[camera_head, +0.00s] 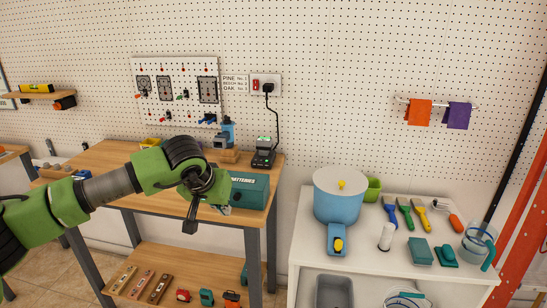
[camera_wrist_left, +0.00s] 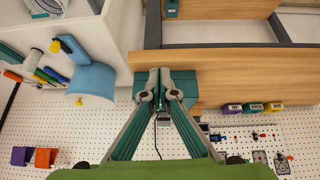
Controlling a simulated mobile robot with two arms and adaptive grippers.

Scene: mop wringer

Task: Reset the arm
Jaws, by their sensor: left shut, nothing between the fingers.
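My left arm is green and grey and reaches in from the left in the head view. My left gripper (camera_head: 190,226) points downward in front of the wooden workbench (camera_head: 105,155), near the teal batteries box (camera_head: 250,191). In the left wrist view its fingers converge and the tips meet, so the gripper (camera_wrist_left: 160,76) is shut and empty. The batteries box (camera_wrist_left: 183,76) shows right behind the fingertips there; I cannot tell whether they touch. My right gripper is in neither view.
A white table (camera_head: 310,243) on the right holds a blue container (camera_head: 338,205) with yellow knobs, several brushes and a clear jug (camera_head: 477,240). A black charger (camera_head: 264,152) stands on the workbench. A lower shelf (camera_head: 190,268) holds small items. An orange ladder (camera_head: 527,210) stands far right.

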